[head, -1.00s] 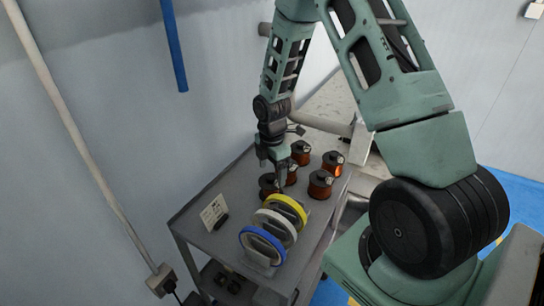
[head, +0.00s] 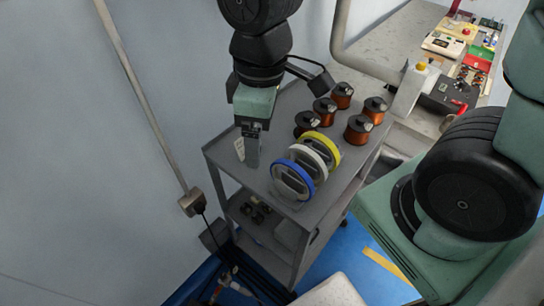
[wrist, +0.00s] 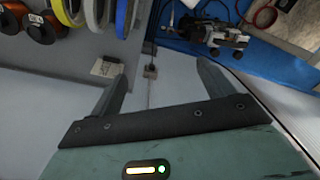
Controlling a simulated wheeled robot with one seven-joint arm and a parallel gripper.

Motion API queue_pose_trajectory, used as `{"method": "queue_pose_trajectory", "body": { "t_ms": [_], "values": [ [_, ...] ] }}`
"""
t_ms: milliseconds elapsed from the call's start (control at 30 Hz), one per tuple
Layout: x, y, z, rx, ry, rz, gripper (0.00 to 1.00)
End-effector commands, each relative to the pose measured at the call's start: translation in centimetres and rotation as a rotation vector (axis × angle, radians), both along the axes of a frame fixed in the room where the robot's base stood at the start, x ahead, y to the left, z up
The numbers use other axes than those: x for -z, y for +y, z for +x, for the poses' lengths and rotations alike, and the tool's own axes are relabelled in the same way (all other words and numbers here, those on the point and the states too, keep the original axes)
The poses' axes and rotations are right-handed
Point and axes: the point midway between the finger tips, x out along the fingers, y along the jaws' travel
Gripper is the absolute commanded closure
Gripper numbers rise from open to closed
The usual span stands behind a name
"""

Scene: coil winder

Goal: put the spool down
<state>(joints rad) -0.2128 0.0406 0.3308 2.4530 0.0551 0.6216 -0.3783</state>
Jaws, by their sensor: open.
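Several copper-wound spools with dark tops stand upright on the grey cart top (head: 236,144). In the head view these are the nearest left spool (head: 307,125), the middle one (head: 324,111), the back one (head: 342,96), the right front one (head: 358,130) and the right back one (head: 375,111). Two copper spools also show at the upper left of the wrist view (wrist: 38,28). My gripper (head: 252,152) is above the cart's left part, clear of the spools. In the wrist view its fingers (wrist: 160,72) are apart with nothing between them.
Blue (head: 292,180), white (head: 313,158) and yellow (head: 323,146) rings stand in a row right of my gripper. A small card (head: 239,149) is by my gripper on the left. The wall is close on the left. A bench (head: 400,45) with equipment lies behind.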

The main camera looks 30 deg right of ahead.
Motion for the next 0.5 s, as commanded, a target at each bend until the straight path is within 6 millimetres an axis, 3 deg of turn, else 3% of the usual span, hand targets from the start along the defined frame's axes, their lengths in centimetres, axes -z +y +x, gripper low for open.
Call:
{"method": "queue_pose_trajectory", "body": {
  "t_ms": [33,100,200,500],
  "values": [
    [-0.5,1.1,-2.4,0.035,-0.002,0.0,0.19],
    [-0.9,1.8,-4.8,0.102,0.005,0.0,0.19],
    [-1.1,2.4,-7.0,0.166,0.01,0.0,0.19],
    [-1.2,2.5,-7.9,0.203,0.014,-0.001,0.19]
  ]
}}
